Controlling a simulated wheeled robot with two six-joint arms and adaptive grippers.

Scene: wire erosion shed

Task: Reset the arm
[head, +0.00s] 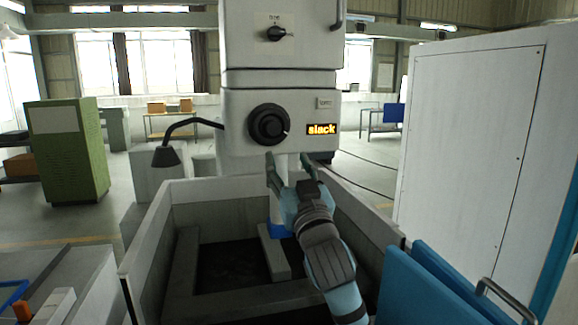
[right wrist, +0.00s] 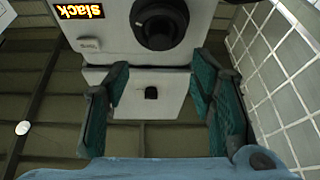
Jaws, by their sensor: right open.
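My right gripper (head: 284,172) is in front of the white machine head (head: 240,120), just below its black round knob (head: 268,125). Its two green-padded fingers are apart with nothing between them. An amber display (head: 321,129) beside the knob reads "slack". My right arm (head: 325,255) reaches in from the lower right. My left gripper is not in view.
A grey open-topped tank (head: 200,190) surrounds the space under the machine head, with walls on both sides. A black lamp (head: 166,155) hangs at its left. A white cabinet (head: 465,140) stands at right, with blue panels (head: 425,290) at lower right.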

